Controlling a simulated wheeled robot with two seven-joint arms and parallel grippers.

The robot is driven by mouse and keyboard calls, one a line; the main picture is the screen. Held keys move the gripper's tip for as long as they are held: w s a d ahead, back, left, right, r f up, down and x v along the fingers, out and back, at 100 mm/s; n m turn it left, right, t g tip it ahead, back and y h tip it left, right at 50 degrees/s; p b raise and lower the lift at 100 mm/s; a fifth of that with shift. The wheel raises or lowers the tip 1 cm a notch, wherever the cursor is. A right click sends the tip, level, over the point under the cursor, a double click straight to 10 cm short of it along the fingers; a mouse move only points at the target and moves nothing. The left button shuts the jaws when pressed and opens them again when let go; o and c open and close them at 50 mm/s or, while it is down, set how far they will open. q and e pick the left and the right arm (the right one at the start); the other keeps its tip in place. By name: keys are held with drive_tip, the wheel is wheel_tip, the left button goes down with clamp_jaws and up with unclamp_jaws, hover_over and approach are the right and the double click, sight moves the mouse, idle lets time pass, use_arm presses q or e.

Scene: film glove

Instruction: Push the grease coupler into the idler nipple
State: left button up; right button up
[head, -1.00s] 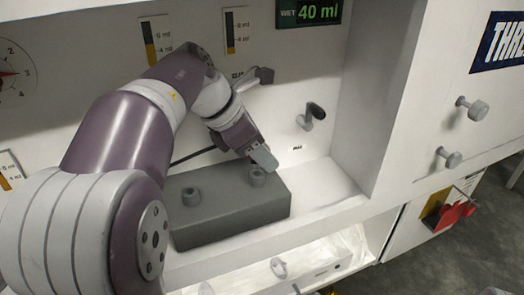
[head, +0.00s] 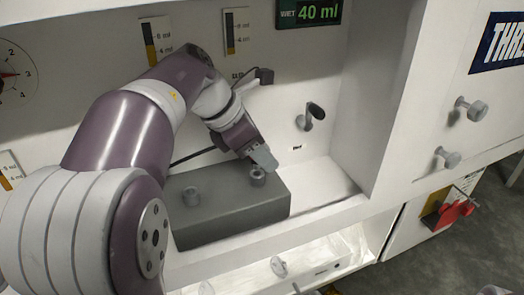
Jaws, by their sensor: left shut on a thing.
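My left gripper (head: 262,158) reaches in from the left and points down to the right, just above a grey block. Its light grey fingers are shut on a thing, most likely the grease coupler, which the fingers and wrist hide. No label shows which fitting is the idler nipple. My right gripper is not in view.
The grey block (head: 230,222) sits on a white ledge against a white panel. A black hose (head: 195,155) runs behind my arm. A black-tipped lever (head: 315,112) sticks out of the panel. A side wall (head: 385,110) stands at the right. The ledge right of the block is clear.

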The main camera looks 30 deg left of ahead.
use_arm(q)
drive_tip(key=shift+f+b, duration=0.95)
drive_tip(key=shift+f, duration=0.45)
drive_tip(key=o, duration=1.1)
drive_tip(key=p+v, duration=0.6)
drive_tip(key=v, duration=0.6)
drive_tip(key=shift+s+a+r, duration=0.15)
drive_tip(key=shift+r, duration=0.15)
